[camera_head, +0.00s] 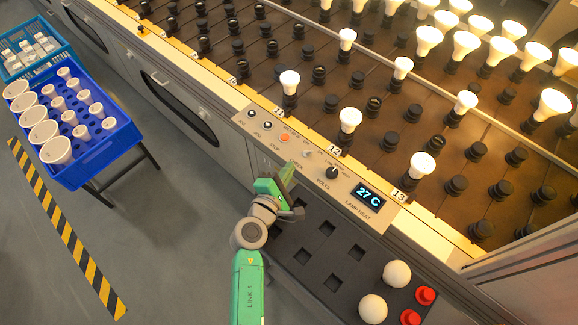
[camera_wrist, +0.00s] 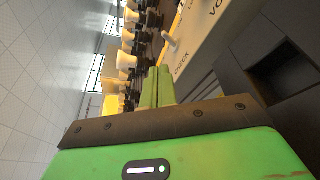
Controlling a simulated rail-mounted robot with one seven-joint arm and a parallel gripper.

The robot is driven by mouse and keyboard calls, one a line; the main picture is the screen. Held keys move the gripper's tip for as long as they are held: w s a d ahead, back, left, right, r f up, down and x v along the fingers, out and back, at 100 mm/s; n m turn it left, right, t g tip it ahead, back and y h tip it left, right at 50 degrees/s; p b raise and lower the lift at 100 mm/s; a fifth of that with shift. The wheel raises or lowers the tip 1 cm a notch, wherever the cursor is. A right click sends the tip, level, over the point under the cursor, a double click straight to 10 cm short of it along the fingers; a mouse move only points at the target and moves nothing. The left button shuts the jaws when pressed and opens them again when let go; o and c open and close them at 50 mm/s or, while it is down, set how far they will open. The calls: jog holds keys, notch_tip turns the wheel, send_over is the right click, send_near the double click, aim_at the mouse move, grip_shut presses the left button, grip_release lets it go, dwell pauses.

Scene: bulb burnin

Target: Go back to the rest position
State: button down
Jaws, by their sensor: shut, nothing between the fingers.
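My gripper (camera_head: 287,174) is at the end of my green arm, in front of the control panel (camera_head: 265,117). In the wrist view its two green fingers (camera_wrist: 157,86) are together with nothing between them. The gripper is close to the panel's front edge, near the switches. I cannot tell whether it touches the panel.
A dark tray with square pockets (camera_head: 308,255) lies right of my arm, with two white globe bulbs (camera_head: 397,273) and red caps (camera_head: 425,295). The burn-in rack (camera_head: 300,60) holds several lit bulbs. A blue crate (camera_head: 128,139) of bulbs stands left. Floor (camera_head: 160,230) between is clear.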

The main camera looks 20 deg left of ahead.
dwell(0.3)
jog(key=w+d+r+m+t+h+p, duration=0.1)
jog(key=d+r+m, duration=0.35)
jog(key=r, duration=0.75)
jog(key=d+r+m+t+h+p, duration=0.1)
jog(key=d+r+m, duration=0.2)
jog(key=r+m, duration=0.55)
jog(key=w+d+r+m+t+h+p, duration=0.15)
jog(key=d+r, duration=0.25)
jog(key=r, duration=1.1)
jog(key=s+d+r+m+t+y+p, duration=0.1)
jog(key=s+d+r+m+t+p, duration=0.15)
jog(key=s+r, duration=0.6)
jog(key=s+d+r+m+t+y+p, duration=0.15)
jog(key=s+r+m, duration=0.25)
jog(key=r, duration=0.9)
jog(key=s+d+r+m+t+y+p, duration=0.1)
jog(key=s+d+r+m+p, duration=0.2)
jog(key=s+r, duration=0.5)
notch_tip(320, 180, up, 35)
jog(key=w+p, duration=0.2)
jog(key=p, duration=3.1)
jog(key=shift+w+a+r, duration=0.15)
jog(key=shift+w+a, duration=0.1)
jog(key=shift+w, duration=0.15)
